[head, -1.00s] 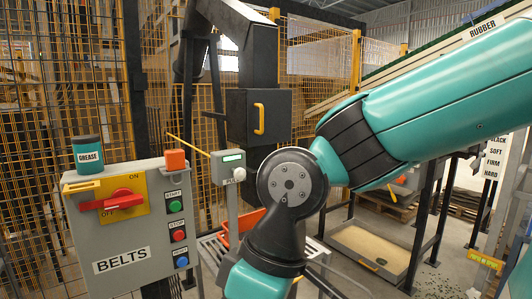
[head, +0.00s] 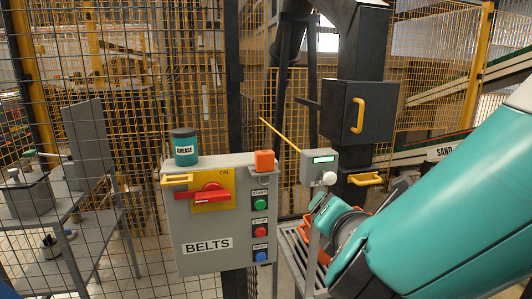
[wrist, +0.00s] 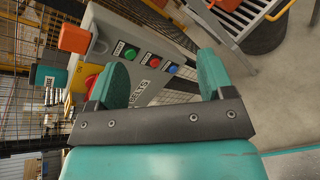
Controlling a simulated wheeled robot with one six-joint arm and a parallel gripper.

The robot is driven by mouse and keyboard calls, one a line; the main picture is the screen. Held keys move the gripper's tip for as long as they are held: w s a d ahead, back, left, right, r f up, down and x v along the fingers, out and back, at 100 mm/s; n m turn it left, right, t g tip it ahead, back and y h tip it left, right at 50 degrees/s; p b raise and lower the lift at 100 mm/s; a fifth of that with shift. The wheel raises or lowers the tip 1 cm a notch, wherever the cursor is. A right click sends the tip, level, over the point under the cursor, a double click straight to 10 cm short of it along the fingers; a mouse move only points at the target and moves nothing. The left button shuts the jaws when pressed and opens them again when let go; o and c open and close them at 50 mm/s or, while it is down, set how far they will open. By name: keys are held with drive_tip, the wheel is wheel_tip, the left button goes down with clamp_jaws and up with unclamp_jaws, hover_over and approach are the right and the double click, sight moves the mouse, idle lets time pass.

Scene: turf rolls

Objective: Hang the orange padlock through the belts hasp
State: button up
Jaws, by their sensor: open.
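The orange padlock (head: 264,161) sits at the top right corner of the grey BELTS box (head: 205,258), on a small grey holder. It also shows at the upper left in the wrist view (wrist: 75,38). The box front has a red switch handle (head: 203,192) on a yellow plate. A yellow tab (head: 176,179), which looks like the hasp, sticks out at the plate's upper left. My gripper (wrist: 163,78) is open and empty, its two teal fingers apart in front of the box's button side. The padlock lies outside the fingers, to their left in the wrist view.
A GREASE jar (head: 185,147) stands on top of the box. Mesh fencing is behind. A grey bench (head: 70,240) stands at left.

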drive_tip(key=s+a+r+n+t+y+p, duration=0.1)
drive_tip(key=a+r+n+t+y, duration=0.2)
drive_tip(key=a+r+n+y, duration=0.45)
drive_tip(key=n+h+p, duration=0.3)
drive_tip(key=p, duration=0.3)
approach(266, 161)
drive_tip(key=x, duration=0.5)
drive_tip(key=shift+d+r, duration=0.15)
drive_tip(key=shift+r, duration=0.25)
drive_tip(key=p+x, duration=0.1)
drive_tip(key=x, duration=0.1)
drive_tip(key=p+x, duration=0.2)
drive_tip(key=x, duration=0.1)
drive_tip(key=shift+w+a+f, duration=0.2)
drive_tip(key=shift+w+f, duration=0.05)
drive_tip(key=shift+f, duration=0.15)
drive_tip(key=shift+w+a+f+p, duration=0.15)
drive_tip(key=shift+w+p, duration=0.2)
drive_tip(key=shift+w, duration=0.1)
drive_tip(key=c, duration=1.1)
